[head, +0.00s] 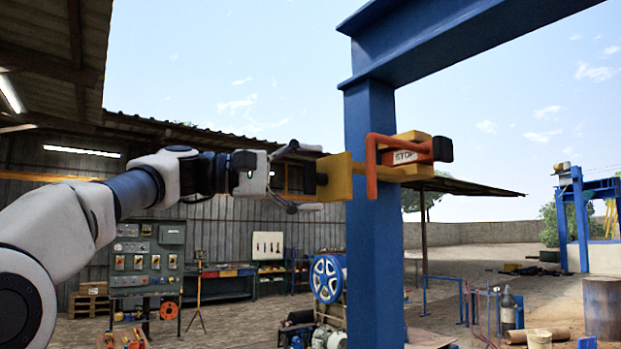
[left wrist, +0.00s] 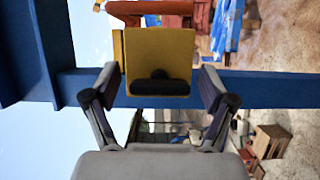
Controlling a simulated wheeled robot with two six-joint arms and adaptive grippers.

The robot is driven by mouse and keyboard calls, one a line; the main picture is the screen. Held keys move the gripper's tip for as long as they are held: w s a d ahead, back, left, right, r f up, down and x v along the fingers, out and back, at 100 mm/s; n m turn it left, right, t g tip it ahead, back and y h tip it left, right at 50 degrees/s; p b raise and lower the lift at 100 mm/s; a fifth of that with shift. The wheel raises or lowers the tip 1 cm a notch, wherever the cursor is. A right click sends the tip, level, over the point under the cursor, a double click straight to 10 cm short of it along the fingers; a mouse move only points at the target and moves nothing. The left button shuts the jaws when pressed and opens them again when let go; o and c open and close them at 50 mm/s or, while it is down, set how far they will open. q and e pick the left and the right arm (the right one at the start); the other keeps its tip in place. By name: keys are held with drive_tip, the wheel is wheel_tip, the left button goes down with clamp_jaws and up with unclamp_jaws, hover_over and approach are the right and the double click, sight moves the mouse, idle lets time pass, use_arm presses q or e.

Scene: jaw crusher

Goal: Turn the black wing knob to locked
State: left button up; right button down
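The black wing knob (left wrist: 160,86) sits on the face of a yellow block (left wrist: 160,50). In the left wrist view its wing lies level across the picture, parallel to the blue post. In the head view the knob (head: 322,179) is a small dark shape on the block's left side. My left gripper (head: 315,179) is open, with one finger above and one below the knob. In the left wrist view the fingers (left wrist: 160,84) stand on either side with a gap to the knob. No lock marking is legible. My right gripper is not in view.
The yellow block is fixed to a blue post (head: 374,260) under a blue beam (head: 440,35). An orange bent bar (head: 371,165) and a box with a STOP label (head: 405,157) are beside it. Open air lies left of the post; workshop gear stands far behind.

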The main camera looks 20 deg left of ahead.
use_arm(q)
drive_tip(key=v, duration=1.1)
drive_tip(key=shift+s+a, duration=0.15)
drive_tip(key=shift+a, duration=0.2)
